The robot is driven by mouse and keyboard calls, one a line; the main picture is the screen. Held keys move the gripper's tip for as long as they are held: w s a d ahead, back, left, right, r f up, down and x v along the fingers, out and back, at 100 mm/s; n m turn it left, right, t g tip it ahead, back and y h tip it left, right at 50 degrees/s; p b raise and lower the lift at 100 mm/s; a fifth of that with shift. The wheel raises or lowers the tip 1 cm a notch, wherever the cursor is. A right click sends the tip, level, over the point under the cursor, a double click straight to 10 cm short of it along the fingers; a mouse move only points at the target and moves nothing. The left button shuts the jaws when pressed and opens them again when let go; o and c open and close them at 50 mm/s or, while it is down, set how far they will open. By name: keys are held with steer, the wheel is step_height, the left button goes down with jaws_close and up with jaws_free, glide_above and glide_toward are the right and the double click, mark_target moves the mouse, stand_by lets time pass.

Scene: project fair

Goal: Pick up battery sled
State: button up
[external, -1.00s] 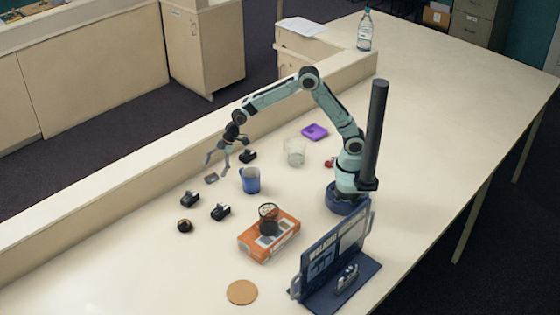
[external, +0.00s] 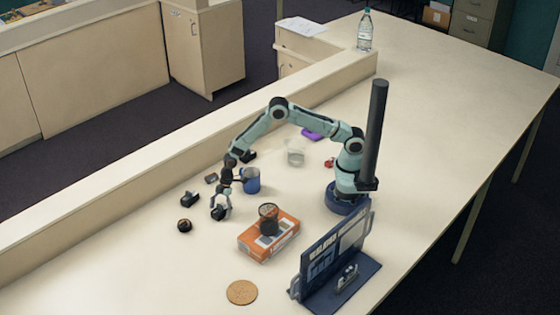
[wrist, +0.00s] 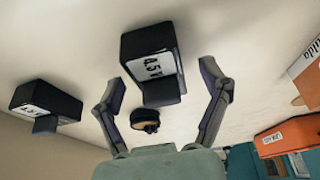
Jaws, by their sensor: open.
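A black block with a white label reading "4.5 V" (wrist: 152,62), which looks like the battery sled, sits on the table. It also shows under my gripper in the external view (external: 219,213). My gripper (external: 221,203) is open and low over it. In the wrist view, the fingers of my gripper (wrist: 160,78) stand on either side of the block, with nothing gripped. I cannot tell whether they touch it. A similar black block (external: 190,199) lies to the left, also in the wrist view (wrist: 45,103). Another dark block (external: 249,156) is farther back, partly hidden by my arm.
A small dark round item (external: 184,226) lies nearby. A blue mug (external: 251,180) stands behind my gripper. An orange box (external: 258,246) bearing a dark round object (external: 268,218) is close on the right. A blue display stand (external: 333,250) is farther right. The front-left table is mostly clear.

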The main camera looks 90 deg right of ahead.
steer(key=c, duration=1.3)
steer(key=shift+r, duration=0.1)
